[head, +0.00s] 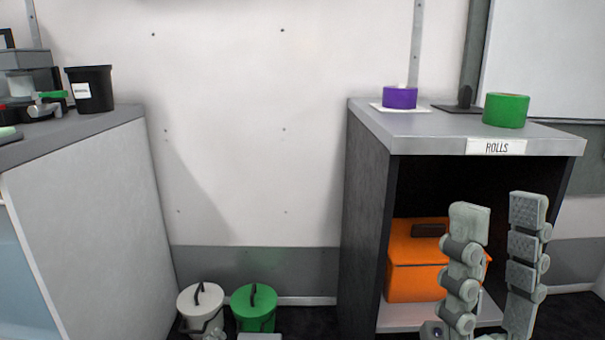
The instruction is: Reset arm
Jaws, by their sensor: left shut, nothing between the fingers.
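My right gripper (499,215) stands upright at the lower right, in front of the grey shelf unit. Its jointed grey fingers are spread apart, with no object between the fingertips. Its palm is mostly below the picture edge. I see no clear part of my left gripper.
The shelf unit (368,200), labelled ROLLS, holds a purple roll (400,98) and green roll (506,111) on top and an orange box (413,272) inside. White (198,303) and green (253,307) buckets stand on the floor. A black pot (92,90) is on the left counter.

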